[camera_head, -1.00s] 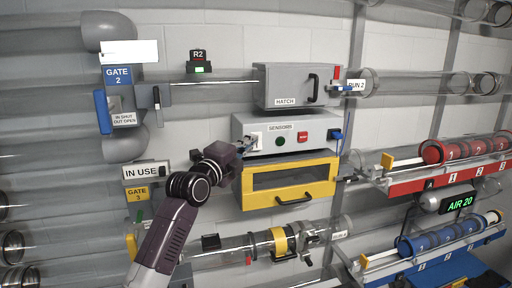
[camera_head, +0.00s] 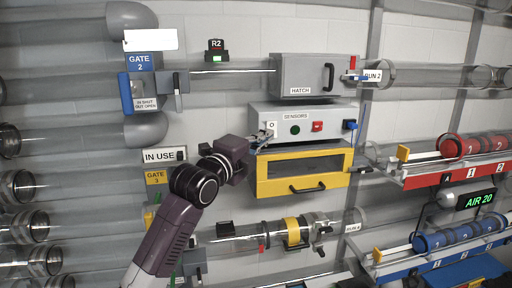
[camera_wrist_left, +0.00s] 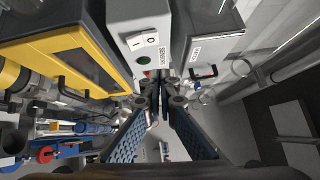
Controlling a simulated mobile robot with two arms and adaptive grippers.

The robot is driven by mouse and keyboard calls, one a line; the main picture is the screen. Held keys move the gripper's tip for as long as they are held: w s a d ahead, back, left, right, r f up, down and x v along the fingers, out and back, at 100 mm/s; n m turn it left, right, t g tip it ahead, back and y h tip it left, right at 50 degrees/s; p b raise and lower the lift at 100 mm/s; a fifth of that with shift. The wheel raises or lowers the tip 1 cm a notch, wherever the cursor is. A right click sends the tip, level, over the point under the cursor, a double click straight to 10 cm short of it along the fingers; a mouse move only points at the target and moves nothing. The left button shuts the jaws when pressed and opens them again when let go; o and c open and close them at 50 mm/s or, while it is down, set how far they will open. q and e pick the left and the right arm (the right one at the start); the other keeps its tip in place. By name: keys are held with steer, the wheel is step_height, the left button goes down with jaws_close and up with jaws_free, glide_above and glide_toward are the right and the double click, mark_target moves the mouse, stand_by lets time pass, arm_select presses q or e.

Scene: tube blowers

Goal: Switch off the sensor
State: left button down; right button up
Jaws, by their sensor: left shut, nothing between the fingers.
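The grey sensor box (camera_head: 340,114), labelled SENSORS, is on the wall below the hatch. At its left end is a white rocker switch (camera_head: 271,127) with an O visible. In the left wrist view the switch (camera_wrist_left: 143,40) shows I and O marks. A green round button (camera_head: 295,130) and a red button (camera_head: 317,126) are farther right on the box. My left gripper (camera_head: 263,138) is shut and empty just below the switch. In the left wrist view its fingertips (camera_wrist_left: 160,84) meet below the switch; I cannot tell whether they touch the box. My right gripper is out of view.
A yellow drawer (camera_head: 304,172) with a black handle is directly under the box, and the grey hatch (camera_head: 303,74) is above it. A blue lever knob (camera_head: 349,125) is at the box's right end. Clear tubes run along the wall.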

arm_select(q)
steer(key=shift+s+a+r+b, duration=0.15)
steer(key=shift+s+a+b, duration=0.15)
steer(key=shift+s, duration=0.5)
steer(key=shift+s+a+r+b, duration=0.1)
steer(key=shift+s+a+b, duration=0.2)
steer(key=shift+s, duration=0.55)
steer(key=shift+s+a+r+b, duration=0.15)
steer(key=shift+s+a, duration=0.2)
steer(key=shift+s, duration=0.45)
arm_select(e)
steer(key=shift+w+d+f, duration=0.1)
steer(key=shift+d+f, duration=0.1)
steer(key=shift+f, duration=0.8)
